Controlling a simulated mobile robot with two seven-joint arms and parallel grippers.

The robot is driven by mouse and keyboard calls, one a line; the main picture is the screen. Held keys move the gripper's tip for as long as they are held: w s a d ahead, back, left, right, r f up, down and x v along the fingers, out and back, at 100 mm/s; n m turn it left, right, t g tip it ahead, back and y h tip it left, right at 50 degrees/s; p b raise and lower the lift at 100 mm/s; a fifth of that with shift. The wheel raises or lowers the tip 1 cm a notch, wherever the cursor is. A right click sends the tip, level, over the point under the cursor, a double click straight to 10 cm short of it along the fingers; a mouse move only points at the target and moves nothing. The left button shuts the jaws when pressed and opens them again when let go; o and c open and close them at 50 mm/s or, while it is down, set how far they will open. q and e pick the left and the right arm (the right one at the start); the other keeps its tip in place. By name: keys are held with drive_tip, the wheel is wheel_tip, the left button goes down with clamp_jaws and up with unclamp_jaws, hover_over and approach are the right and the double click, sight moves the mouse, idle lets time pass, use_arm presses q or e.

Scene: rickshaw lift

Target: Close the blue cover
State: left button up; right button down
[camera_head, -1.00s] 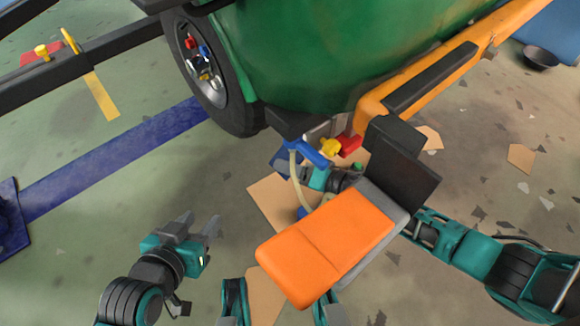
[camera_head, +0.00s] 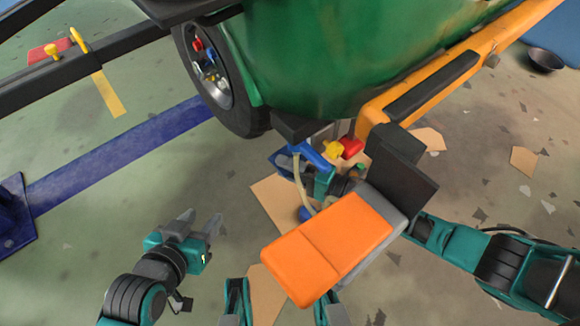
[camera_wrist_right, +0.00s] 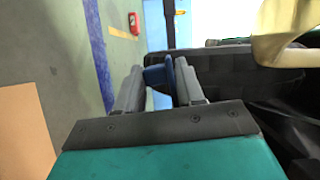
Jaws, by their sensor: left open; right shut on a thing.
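Beneath the front of the green rickshaw body (camera_head: 340,65), a blue part (camera_head: 314,157) that looks like the blue cover sits beside a yellow part and a red part. My right gripper (camera_head: 290,164) is at this blue part, partly hidden by the orange seat. In the right wrist view, the right gripper (camera_wrist_right: 160,88) is shut on a blue piece (camera_wrist_right: 157,75) between its grey fingers. I cannot tell how far the cover is open. My left gripper (camera_head: 201,221) is open and empty above the floor, left of the seat.
The orange seat (camera_head: 330,248) with its black back stands over my right wrist. A yellow knob (camera_head: 333,149) and red part (camera_head: 352,148) are close to the right gripper. A pale hose (camera_head: 300,183) hangs beside it.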

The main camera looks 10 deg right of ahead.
use_arm(q)
drive_tip(key=shift+f, duration=0.1)
use_arm(e)
drive_tip(key=shift+d+f+m, duration=0.15)
drive_tip(key=shift+m, duration=0.35)
use_arm(q)
drive_tip(key=shift+s+d, duration=0.1)
use_arm(e)
drive_tip(key=shift+s, duration=0.1)
drive_tip(key=c, duration=1)
unclamp_jaws()
drive_tip(key=shift+o, duration=0.5)
drive_tip(key=shift+r, duration=0.2)
use_arm(q)
drive_tip(key=a+r+p, duration=0.1)
drive_tip(key=p, duration=0.1)
drive_tip(key=shift+r+y+p, duration=0.2)
drive_tip(key=shift+y+p, duration=0.1)
use_arm(e)
drive_tip(key=v, duration=1.2)
drive_tip(key=shift+s+d+f, duration=0.25)
drive_tip(key=shift+c, duration=0.4)
